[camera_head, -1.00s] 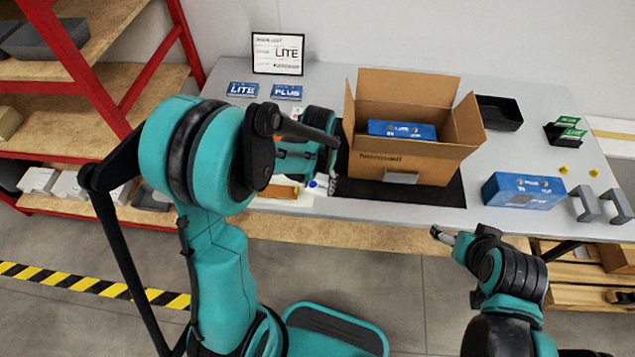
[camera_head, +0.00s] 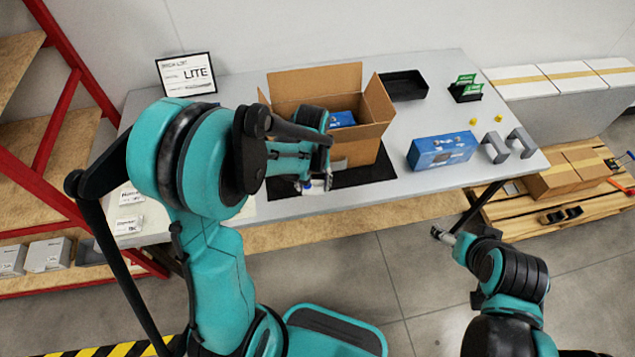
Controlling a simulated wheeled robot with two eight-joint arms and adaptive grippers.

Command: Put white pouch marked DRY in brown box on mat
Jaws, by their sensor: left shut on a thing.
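The brown box (camera_head: 366,153) stands open on the black mat (camera_head: 372,176), flaps spread. A blue carton (camera_head: 342,118) shows inside it. My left gripper (camera_head: 316,184) is in front of the box's left front corner, pointing down. It is shut on a small white thing (camera_head: 320,187), which looks like the white pouch; no DRY mark is readable and my fingers hide much of it. My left arm covers the box's left side. My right gripper (camera_head: 440,233) hangs in front of the table, away from the box; its jaws are too small to read.
A blue carton (camera_head: 442,150) and grey brackets (camera_head: 508,145) stand to the right of the mat.

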